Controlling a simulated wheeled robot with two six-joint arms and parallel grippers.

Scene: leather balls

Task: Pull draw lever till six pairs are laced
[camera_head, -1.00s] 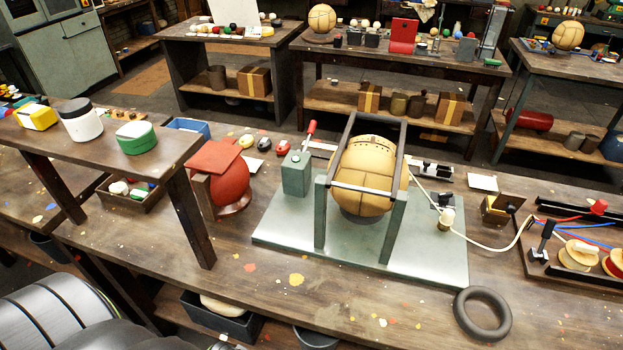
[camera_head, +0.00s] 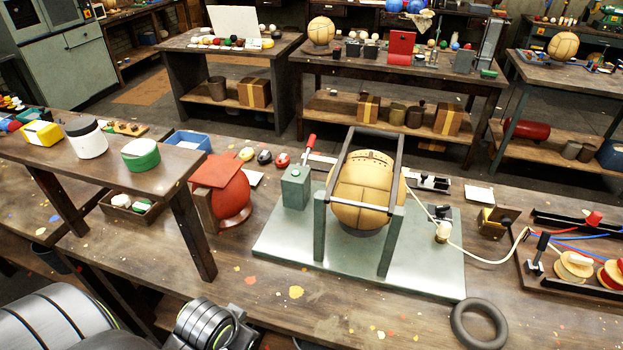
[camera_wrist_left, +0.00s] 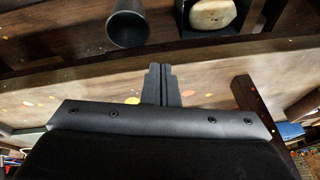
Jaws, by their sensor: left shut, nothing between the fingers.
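The draw lever with its red handle (camera_head: 308,148) stands up from a green-grey box (camera_head: 296,187) on the metal base plate (camera_head: 290,245). A tan leather ball (camera_head: 365,190) with a row of lace holes near its top sits inside a dark frame on green posts. A pale cord (camera_head: 480,255) runs from the rig to the right. My left gripper (camera_wrist_left: 160,72) shows in the left wrist view, its fingers together and empty, near the bench. In the head view only links of my left arm show at the bottom left. My right gripper is not in view.
A red ball (camera_head: 230,190) under a red flap stands left of the lever. A raised shelf (camera_head: 110,165) with tubs is at the left. A black ring (camera_head: 479,322) lies at the front edge. The right holds a tray of spools (camera_head: 573,268). The bench front is mostly clear.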

